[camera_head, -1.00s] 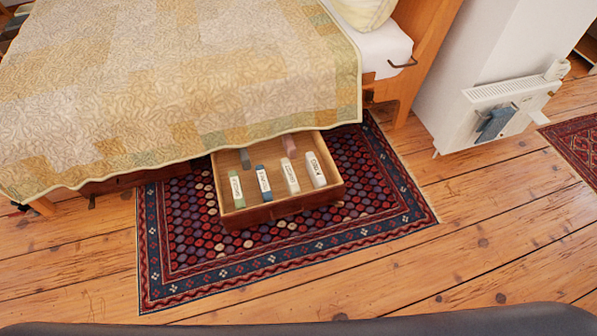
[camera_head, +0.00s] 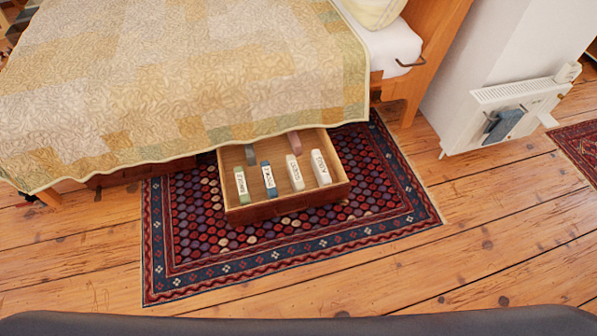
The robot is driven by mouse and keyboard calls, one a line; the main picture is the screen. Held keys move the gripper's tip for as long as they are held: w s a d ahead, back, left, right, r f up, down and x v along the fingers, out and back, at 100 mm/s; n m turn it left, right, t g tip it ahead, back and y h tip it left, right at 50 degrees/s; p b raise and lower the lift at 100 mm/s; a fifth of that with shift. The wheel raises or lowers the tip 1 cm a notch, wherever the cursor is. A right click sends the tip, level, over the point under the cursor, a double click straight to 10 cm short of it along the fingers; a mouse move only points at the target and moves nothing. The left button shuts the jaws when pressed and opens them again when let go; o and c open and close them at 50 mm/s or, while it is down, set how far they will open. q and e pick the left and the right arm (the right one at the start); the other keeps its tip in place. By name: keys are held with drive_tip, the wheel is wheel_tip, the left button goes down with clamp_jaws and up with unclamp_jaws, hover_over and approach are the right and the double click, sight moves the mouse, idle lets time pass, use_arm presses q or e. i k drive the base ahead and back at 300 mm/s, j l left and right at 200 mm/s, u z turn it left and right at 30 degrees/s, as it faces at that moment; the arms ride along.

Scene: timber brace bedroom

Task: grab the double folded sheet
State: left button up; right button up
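An open wooden drawer (camera_head: 287,207) sticks out from under the bed, above the patterned rug. Folded cloth bundles stand in it, each front one with a white label: a green one (camera_head: 242,184), a blue one (camera_head: 269,179), a cream one (camera_head: 294,172) and a white one (camera_head: 320,167). The label words are too small to read surely, so I cannot tell which is the double sheet. Neither of my grippers is in view.
The bed's quilt (camera_head: 200,75) overhangs the drawer's back. A red and blue rug (camera_head: 375,222) lies beneath the drawer. The plank floor (camera_head: 480,240) in front is clear.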

sight(267, 175)
drive_tip(key=i+j, duration=0.15)
drive_tip(key=j, duration=0.25)
drive_tip(key=i+j+z, duration=0.15)
drive_tip(key=j, duration=0.25)
drive_tip(key=i+j, duration=0.15)
drive_tip(key=j, duration=0.3)
drive_tip(key=l+z, duration=0.05)
